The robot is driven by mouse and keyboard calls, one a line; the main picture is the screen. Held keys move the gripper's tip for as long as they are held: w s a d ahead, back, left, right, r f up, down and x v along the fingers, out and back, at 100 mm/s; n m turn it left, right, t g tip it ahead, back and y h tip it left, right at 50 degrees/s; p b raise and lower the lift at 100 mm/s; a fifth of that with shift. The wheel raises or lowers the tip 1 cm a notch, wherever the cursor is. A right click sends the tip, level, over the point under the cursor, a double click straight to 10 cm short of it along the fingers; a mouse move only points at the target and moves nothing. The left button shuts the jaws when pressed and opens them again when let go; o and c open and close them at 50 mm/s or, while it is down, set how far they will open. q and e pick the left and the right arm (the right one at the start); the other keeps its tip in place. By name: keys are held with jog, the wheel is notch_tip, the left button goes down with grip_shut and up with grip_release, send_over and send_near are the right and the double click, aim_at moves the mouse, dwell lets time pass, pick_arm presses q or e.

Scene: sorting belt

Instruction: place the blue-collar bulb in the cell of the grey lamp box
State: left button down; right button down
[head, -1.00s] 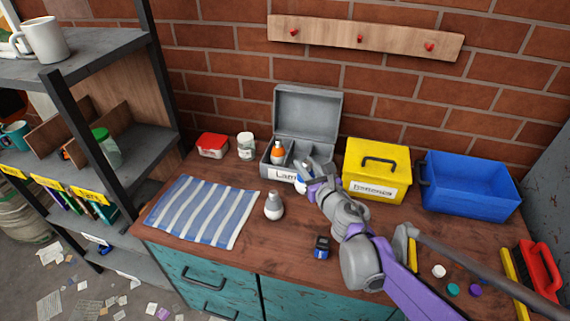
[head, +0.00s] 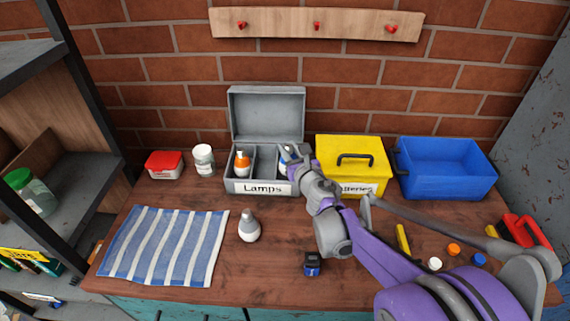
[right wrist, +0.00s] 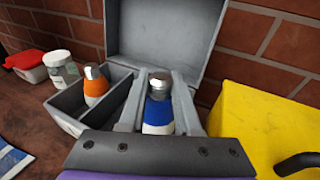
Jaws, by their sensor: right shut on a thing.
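The grey lamp box (head: 231,183), labelled "Lamps", stands open on the bench with its lid up against the wall; it also shows in the right wrist view (right wrist: 62,118). My right gripper (head: 289,153) is at the box's right-hand cell. In the right wrist view its fingers (right wrist: 157,105) are shut on the blue-collar bulb (right wrist: 158,118), which is upright with its metal cap up. The bulb is at or in that cell; whether it touches the floor is hidden. An orange-collar bulb (head: 242,163) stands in the left cell. My left gripper is out of view.
A yellow batteries box (head: 330,155) stands close right of the lamp box, with a blue bin (head: 450,185) beyond. A grey-collar bulb (head: 249,228) and striped cloth (head: 165,245) lie in front. A white-lidded jar (head: 204,160) and red-lidded tub (head: 164,165) stand left.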

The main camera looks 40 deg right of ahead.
jog(key=shift+f+b, duration=0.5)
jog(key=shift+f, duration=1.7)
jog(key=shift+f, duration=0.15)
jog(key=c, duration=0.6)
grip_release()
jog(key=shift+s+a+r, duration=0.1)
jog(key=shift+s+r, duration=0.05)
jog(key=shift+r, duration=0.1)
jog(key=p+v, duration=0.1)
jog(key=v, duration=1)
jog(key=shift+s+p, duration=0.3)
